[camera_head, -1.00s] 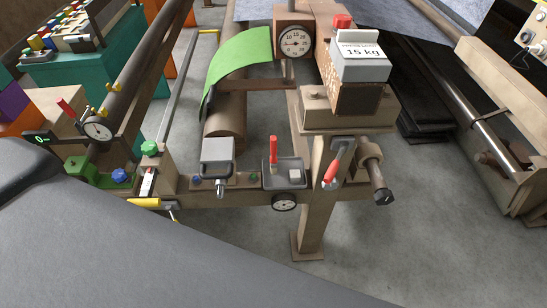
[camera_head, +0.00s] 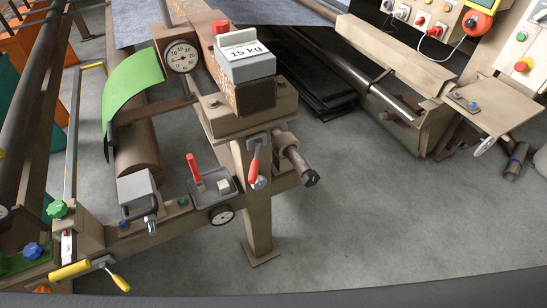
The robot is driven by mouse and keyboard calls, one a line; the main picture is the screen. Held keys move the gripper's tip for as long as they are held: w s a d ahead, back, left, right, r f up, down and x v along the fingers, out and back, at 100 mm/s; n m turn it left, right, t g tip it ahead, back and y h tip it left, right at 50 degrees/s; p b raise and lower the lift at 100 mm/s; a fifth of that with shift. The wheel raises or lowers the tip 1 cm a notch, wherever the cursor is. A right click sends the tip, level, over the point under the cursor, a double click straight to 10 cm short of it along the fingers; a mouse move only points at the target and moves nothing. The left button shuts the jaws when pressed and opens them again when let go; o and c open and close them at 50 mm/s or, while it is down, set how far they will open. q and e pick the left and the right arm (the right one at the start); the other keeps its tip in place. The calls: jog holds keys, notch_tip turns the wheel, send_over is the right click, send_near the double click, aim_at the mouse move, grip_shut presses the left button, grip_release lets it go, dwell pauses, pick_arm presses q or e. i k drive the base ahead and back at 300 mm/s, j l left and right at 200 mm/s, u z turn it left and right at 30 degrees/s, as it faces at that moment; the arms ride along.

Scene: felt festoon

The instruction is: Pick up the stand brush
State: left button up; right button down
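I cannot make out a stand brush for certain in the head view. A beige machine stand (camera_head: 257,205) rises from the floor near the middle. On its top sits a grey-and-white weight block (camera_head: 247,62) marked 15 kg, with a brown, rough-textured block (camera_head: 257,97) below it. Neither my left nor my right gripper shows in the view.
A round dial (camera_head: 182,56) and a green felt sheet (camera_head: 130,88) over a roller are left of the stand. Grey floor (camera_head: 390,215) is clear at right.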

aim_at(197, 177)
jog(key=i+l+u, duration=0.2)
jog(key=u, duration=0.25)
jog(key=i+l+u, duration=0.15)
jog(key=l+u, duration=0.3)
jog(key=i+l+u, duration=0.1)
jog(key=l+u, duration=0.4)
jog(key=j, duration=0.1)
